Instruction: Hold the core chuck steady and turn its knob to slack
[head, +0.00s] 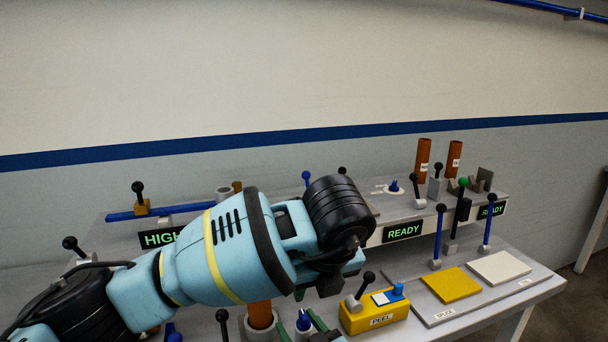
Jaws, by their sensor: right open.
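My left arm comes in from the left across the middle of the head view. Its gripper (328,284) is above the bench, seen from behind; its own wrist hides the jaws. An orange-brown tube (260,314) stands upright in a grey collar below the left forearm. This may be the core chuck, but no label on it shows, and its knob cannot be made out.
A yellow PEEL box (374,317) with a black-knobbed lever stands right of the grippers. Beyond are yellow (450,285) and white (498,267) plates and upright blue levers (439,235). Two brown tubes (423,156) stand on the rear shelf. A black-knobbed lever (222,318) stands left of the tube.

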